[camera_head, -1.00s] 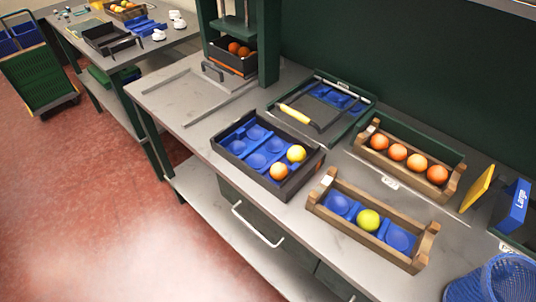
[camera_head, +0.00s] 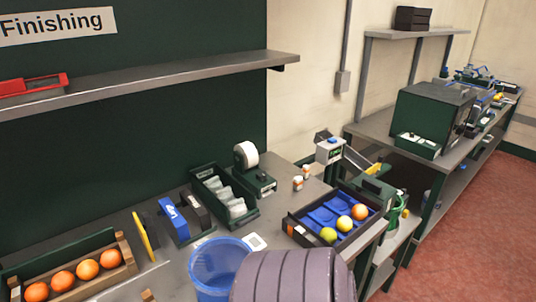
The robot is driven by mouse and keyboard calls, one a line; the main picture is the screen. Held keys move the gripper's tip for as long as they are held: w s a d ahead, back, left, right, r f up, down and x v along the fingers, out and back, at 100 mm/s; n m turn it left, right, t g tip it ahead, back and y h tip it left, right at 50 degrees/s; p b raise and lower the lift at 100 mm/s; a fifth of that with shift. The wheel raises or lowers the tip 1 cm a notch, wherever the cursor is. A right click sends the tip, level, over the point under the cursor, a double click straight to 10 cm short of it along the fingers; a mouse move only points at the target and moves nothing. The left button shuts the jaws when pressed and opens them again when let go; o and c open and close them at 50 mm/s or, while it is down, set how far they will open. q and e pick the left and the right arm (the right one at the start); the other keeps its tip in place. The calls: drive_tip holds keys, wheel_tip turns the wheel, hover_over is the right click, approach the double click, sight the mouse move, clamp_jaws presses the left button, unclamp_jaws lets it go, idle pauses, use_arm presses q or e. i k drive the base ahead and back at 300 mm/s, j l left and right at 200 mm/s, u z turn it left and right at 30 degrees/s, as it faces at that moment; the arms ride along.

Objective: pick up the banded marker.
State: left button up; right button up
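I cannot pick out a banded marker in the head view. Two small white bottles with orange parts (camera_head: 298,183) stand on the bench behind the black crate; they are too small to make out in detail. Neither of my grippers is in view. A large ribbed grey shape at the bottom centre covers part of the bench front.
A black crate with a blue insert (camera_head: 318,216) holds three fruits. At left are a wooden crate (camera_head: 127,251) of oranges, a yellow panel (camera_head: 145,235) and a blue sign (camera_head: 174,222). A tape dispenser (camera_head: 258,180) stands behind.

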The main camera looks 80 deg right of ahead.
sight(306, 169)
drive_tip(key=z, duration=2.8)
